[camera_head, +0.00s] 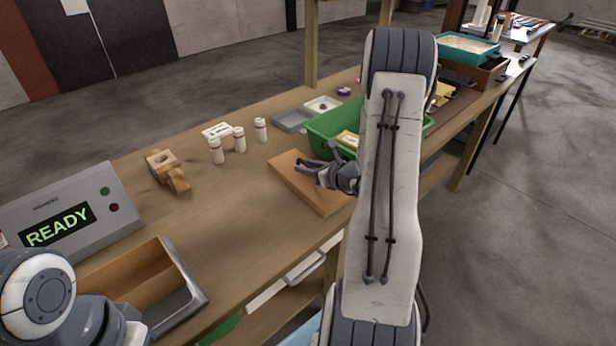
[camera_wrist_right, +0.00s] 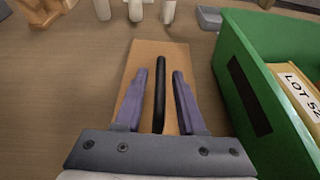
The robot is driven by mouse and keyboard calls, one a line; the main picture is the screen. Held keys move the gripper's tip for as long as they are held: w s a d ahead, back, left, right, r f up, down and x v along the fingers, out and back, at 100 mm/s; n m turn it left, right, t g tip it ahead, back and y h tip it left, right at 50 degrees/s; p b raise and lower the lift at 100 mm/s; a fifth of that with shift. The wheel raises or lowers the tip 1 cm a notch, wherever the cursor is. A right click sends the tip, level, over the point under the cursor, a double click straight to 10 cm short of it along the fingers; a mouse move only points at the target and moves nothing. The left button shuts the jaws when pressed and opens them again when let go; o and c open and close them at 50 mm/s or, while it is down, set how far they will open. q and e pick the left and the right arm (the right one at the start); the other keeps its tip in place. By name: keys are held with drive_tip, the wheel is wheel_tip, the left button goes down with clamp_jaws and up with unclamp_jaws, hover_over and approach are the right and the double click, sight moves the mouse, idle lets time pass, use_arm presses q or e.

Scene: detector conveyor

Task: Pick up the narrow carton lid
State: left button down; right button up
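The narrow carton lid (camera_head: 318,200) is a flat brown cardboard-coloured slab lying on the wooden table, left of the green bin. It also shows in the right wrist view (camera_wrist_right: 150,48), with a black raised bar (camera_wrist_right: 160,90) running along its middle. My right gripper (camera_head: 306,167) is over the lid. In the right wrist view its purple fingers (camera_wrist_right: 160,75) are apart, one on each side of the black bar, with gaps showing. I cannot tell how far the fingertips are above the lid. My left arm shows at the lower left of the head view, but its gripper does not.
The green bin (camera_wrist_right: 232,65), holding a yellow box marked LOT (camera_wrist_right: 295,88), stands close right of the lid. A READY display (camera_head: 60,224) and open brown box (camera_head: 128,277) are at left.

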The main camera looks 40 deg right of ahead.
sight(308, 165)
clamp_jaws()
wheel_tip(308, 165, up, 10)
drive_tip(key=shift+r, duration=0.1)
idle(0.4)
